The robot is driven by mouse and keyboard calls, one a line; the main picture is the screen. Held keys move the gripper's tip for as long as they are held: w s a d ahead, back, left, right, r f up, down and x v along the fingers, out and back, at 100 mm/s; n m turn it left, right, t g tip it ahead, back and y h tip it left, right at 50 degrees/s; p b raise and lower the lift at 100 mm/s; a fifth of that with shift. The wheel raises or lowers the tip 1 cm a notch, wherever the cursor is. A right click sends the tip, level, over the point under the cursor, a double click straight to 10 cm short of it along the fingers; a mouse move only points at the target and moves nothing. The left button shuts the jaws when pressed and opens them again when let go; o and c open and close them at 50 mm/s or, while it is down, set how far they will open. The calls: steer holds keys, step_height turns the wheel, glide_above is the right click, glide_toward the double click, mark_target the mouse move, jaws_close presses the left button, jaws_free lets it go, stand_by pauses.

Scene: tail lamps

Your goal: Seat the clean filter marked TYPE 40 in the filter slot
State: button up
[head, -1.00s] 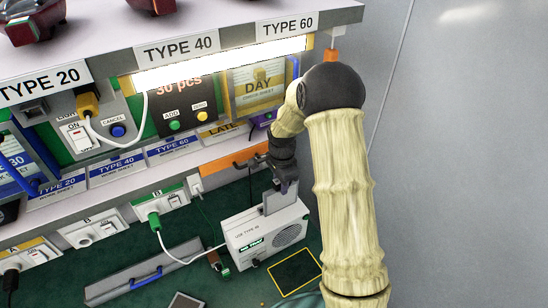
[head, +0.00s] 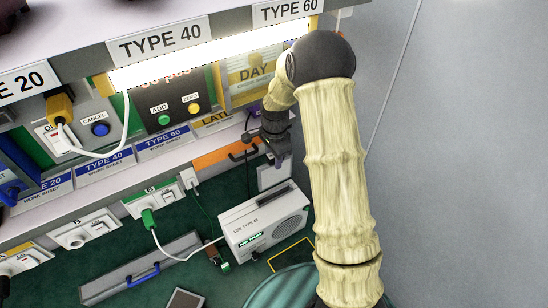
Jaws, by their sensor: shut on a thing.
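A white box (head: 285,228) labelled USE TYPE 40 stands on the green bench, with a round grille and a small green-lit panel on its front. The dark filter slot (head: 262,204) runs along its top, and nothing shows standing in it. My gripper (head: 280,160) is shut on a thin grey panel, which looks like a filter (head: 270,178). It holds the panel upright, above and behind the slot, apart from it as far as I can see. No marking on the panel is legible, and I cannot tell whether it is clean. Another flat grey panel (head: 186,300) lies at the front edge.
A yellow-outlined dark square (head: 292,256) lies beside the box. A white cable with a green plug (head: 149,219) runs to the box. A grey rail with a blue handle (head: 140,272) lies left. A teal ribbed shape (head: 285,292) is at the bottom. The lit shelf (head: 210,62) overhangs.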

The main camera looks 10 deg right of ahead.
mark_target(274, 169)
steer(key=shift+f+b, duration=1.9)
steer(key=shift+f, duration=0.9)
steer(key=shift+a, duration=0.1)
steer(key=shift+f, duration=0.2)
